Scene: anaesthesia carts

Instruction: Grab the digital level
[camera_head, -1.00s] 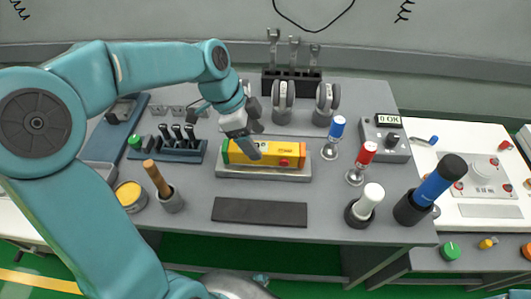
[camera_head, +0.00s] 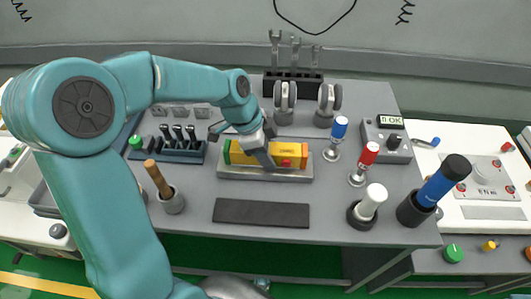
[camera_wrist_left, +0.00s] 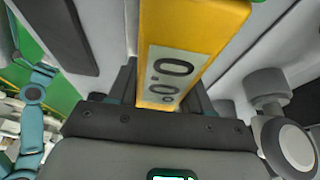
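The digital level (camera_head: 290,161) is a yellow bar with a green left end and a red button, lying along a grey holder (camera_head: 230,175) in the middle of the bench. My left gripper (camera_head: 265,159) is over the level's middle, with a finger across its near face. In the left wrist view, the level (camera_wrist_left: 190,28) runs between the two dark fingers (camera_wrist_left: 165,95), its 0.0 display facing the camera. The fingers lie close along both sides, but whether they press on it cannot be told. My right gripper is not in view.
A dark flat mat (camera_head: 260,213) lies in front of the holder. Red (camera_head: 364,162) and blue (camera_head: 336,138) handled tools stand right of it, a wooden-handled cup (camera_head: 171,200) left. A black rack (camera_head: 293,84) stands behind. A large blue-and-black handle (camera_head: 438,187) stands at the front right.

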